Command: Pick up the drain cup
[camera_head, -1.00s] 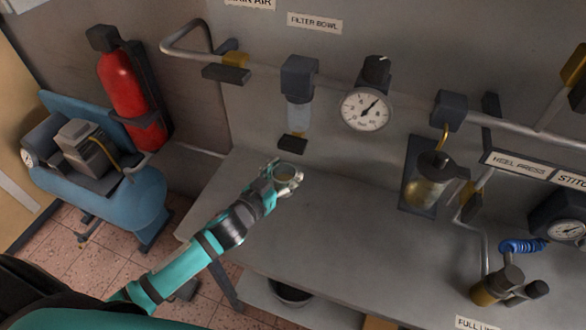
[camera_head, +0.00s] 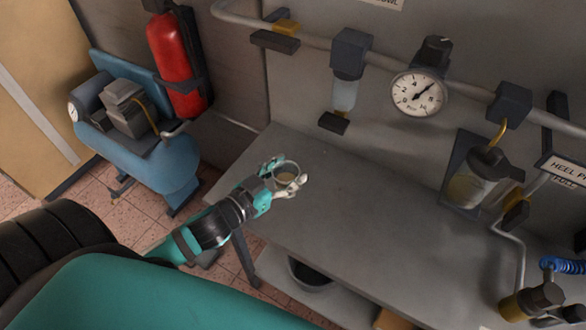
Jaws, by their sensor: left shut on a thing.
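The drain cup (camera_head: 286,170) is a small, round grey cup with a tan inside, in the head view near the middle. My left gripper (camera_head: 287,179) is shut on it, with pale fingers around its sides. The cup is over the left part of the grey bench, and its mouth faces up toward the camera. I cannot tell whether its base touches the bench. My right gripper is not in view.
The bench top (camera_head: 365,215) is clear right of the cup. Behind it hang a filter bowl (camera_head: 345,93), a gauge (camera_head: 417,92) and a lubricator (camera_head: 472,180). A dark bucket (camera_head: 310,277) sits below.

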